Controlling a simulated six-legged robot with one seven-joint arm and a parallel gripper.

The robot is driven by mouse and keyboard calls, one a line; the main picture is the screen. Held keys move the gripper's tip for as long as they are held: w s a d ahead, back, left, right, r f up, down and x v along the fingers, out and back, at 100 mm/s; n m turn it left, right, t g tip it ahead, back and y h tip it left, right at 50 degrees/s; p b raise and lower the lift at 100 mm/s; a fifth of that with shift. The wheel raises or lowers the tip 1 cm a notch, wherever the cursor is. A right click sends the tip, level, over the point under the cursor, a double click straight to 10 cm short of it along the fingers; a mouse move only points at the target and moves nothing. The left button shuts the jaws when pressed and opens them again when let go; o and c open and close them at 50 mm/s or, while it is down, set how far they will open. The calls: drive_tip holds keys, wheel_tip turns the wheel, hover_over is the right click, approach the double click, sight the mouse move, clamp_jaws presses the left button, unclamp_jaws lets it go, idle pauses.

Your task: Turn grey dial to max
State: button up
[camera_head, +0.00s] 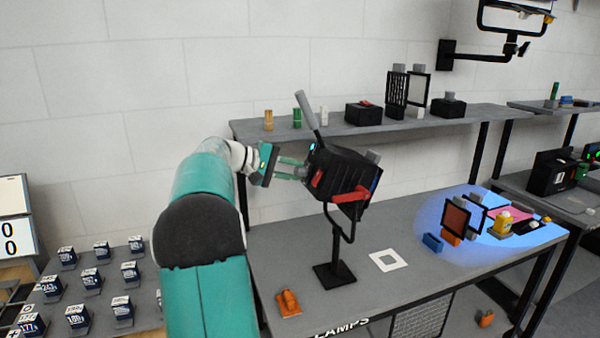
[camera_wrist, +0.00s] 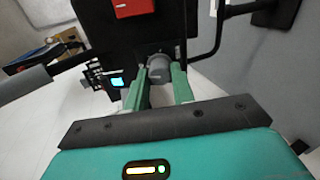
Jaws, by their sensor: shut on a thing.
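A black stage lamp (camera_head: 345,172) stands on the grey table, on a stand with a square black base. A grey round dial (camera_wrist: 159,68) sits on the lamp's rear face in the wrist view, below a red switch (camera_wrist: 132,8) and beside a small lit blue screen (camera_wrist: 117,82). My gripper (camera_head: 305,170) reaches the lamp's left side. In the wrist view its green fingers (camera_wrist: 160,82) are on either side of the dial and closed on it. The dial's markings and setting are too small to read. In the head view the dial is hidden by the fingers.
A grey handle (camera_head: 308,110) sticks up from the lamp, close to my wrist. A red lever (camera_head: 350,195) is on its side. An orange object (camera_head: 288,303) and a white square frame (camera_head: 388,260) lie on the table. A shelf (camera_head: 400,124) with small items runs behind.

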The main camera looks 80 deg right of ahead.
drive_tip(key=shift+m, duration=0.8)
drive_tip(key=m, duration=0.4)
drive_tip(key=m, duration=0.2)
drive_tip(key=shift+m, duration=1)
